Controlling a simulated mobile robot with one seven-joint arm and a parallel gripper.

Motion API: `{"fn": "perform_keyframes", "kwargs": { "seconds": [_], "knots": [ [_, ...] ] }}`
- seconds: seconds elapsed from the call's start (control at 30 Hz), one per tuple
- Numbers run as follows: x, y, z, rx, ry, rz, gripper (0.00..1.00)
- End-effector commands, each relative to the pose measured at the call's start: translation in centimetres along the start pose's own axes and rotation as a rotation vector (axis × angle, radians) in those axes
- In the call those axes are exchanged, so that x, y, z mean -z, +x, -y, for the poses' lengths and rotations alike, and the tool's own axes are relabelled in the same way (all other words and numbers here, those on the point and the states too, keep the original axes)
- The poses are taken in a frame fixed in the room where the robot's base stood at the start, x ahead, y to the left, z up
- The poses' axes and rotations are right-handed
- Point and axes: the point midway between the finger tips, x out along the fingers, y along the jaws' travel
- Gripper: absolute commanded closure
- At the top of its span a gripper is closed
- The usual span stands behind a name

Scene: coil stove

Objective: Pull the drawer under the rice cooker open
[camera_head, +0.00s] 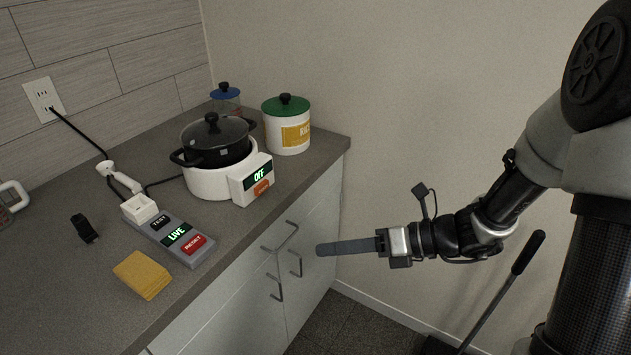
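A white appliance (212,182) with a lidded black pot (215,142) on it stands on the counter; its front display reads OFF. It looks like the cooker the task names. Below it, the pale cabinet front (318,215) has a horizontal bar handle (281,238) near its top, which appears to be the drawer's. The drawer front looks flush with the cabinet. My gripper (319,249) is to the right of this handle, apart from it in the picture, its grey fingers pointing left. They are seen side-on, so the gap between them is hidden. Nothing shows in them.
Two upright door handles (296,264) (277,287) sit lower on the cabinet. A white canister (288,132) with a green lid and a blue-lidded jar (226,101) stand behind. A power strip (172,237), yellow pads (143,274) and a black-handled pole (500,290) also show.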

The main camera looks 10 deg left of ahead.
Motion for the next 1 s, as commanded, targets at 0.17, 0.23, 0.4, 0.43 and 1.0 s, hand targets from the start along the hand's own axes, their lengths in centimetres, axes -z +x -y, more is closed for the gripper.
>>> {"fn": "perform_keyframes", "kwargs": {
  "seconds": [0.17,0.23,0.4,0.43,1.0],
  "knots": [
    [1.9,3.3,8.9,-0.05,0.538,0.235,0.75],
    [2.3,3.7,10.9,-0.064,0.668,0.295,0.75],
    [2.6,4.4,13.2,-0.08,0.815,0.364,0.75],
    [2.5,4.6,13.3,-0.081,0.821,0.367,0.75],
    [-1.2,15.0,14.1,-0.082,0.819,0.363,0.75]
  ]
}}
